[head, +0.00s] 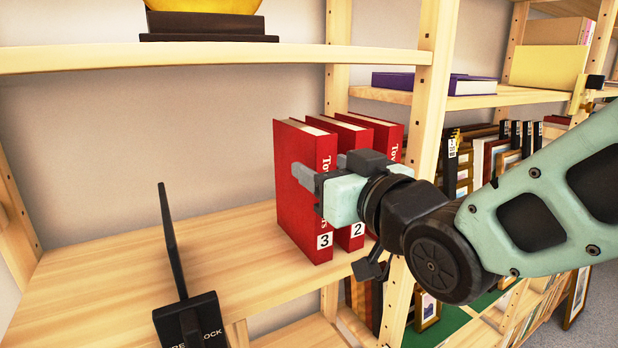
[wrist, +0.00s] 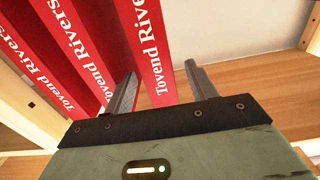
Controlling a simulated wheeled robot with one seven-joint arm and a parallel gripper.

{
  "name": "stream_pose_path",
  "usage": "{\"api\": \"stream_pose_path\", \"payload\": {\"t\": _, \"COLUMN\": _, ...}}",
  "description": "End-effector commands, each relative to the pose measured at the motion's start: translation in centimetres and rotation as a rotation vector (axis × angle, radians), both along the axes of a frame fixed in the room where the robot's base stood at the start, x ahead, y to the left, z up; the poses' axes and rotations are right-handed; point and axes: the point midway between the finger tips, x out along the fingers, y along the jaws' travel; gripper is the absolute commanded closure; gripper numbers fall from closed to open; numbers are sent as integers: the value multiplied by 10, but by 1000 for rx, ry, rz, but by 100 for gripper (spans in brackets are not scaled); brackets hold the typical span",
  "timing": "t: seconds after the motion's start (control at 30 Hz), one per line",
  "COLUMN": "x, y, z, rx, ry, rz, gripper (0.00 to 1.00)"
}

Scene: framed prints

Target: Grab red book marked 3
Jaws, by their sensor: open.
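The red book marked 3 (head: 305,215) stands upright on the wooden shelf, leftmost of three red books in the head view. Its white-lettered spine also shows in the wrist view (wrist: 150,50), rightmost there. The red book marked 2 (head: 352,236) stands just right of it. My gripper (head: 319,165) is open and empty at the spine of book 3. In the wrist view my fingers (wrist: 160,73) lie one to each side of that spine. I cannot tell how far they reach past it. The gripper hides part of the spines.
A third red book (head: 385,130) stands at the right, beside the shelf post (head: 432,90). The upper shelf board (head: 200,57) runs above the books.

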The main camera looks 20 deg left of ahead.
Motion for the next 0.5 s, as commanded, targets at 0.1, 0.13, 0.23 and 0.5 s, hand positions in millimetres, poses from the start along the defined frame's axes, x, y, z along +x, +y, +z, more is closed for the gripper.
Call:
{"api": "stream_pose_path", "payload": {"t": 0.1, "x": 3, "y": 4, "z": 1, "rx": -1, "ry": 1, "rz": 0, "gripper": 44}}
{"api": "stream_pose_path", "payload": {"t": 0.13, "x": 4, "y": 5, "z": 2, "rx": 0, "ry": 0, "rz": 0, "gripper": 44}}
{"api": "stream_pose_path", "payload": {"t": 0.23, "x": 11, "y": 12, "z": 6, "rx": -2, "ry": -1, "rz": 0, "gripper": 44}}
{"api": "stream_pose_path", "payload": {"t": 0.5, "x": 32, "y": 36, "z": 8, "rx": -2, "ry": 1, "rz": 0, "gripper": 44}}
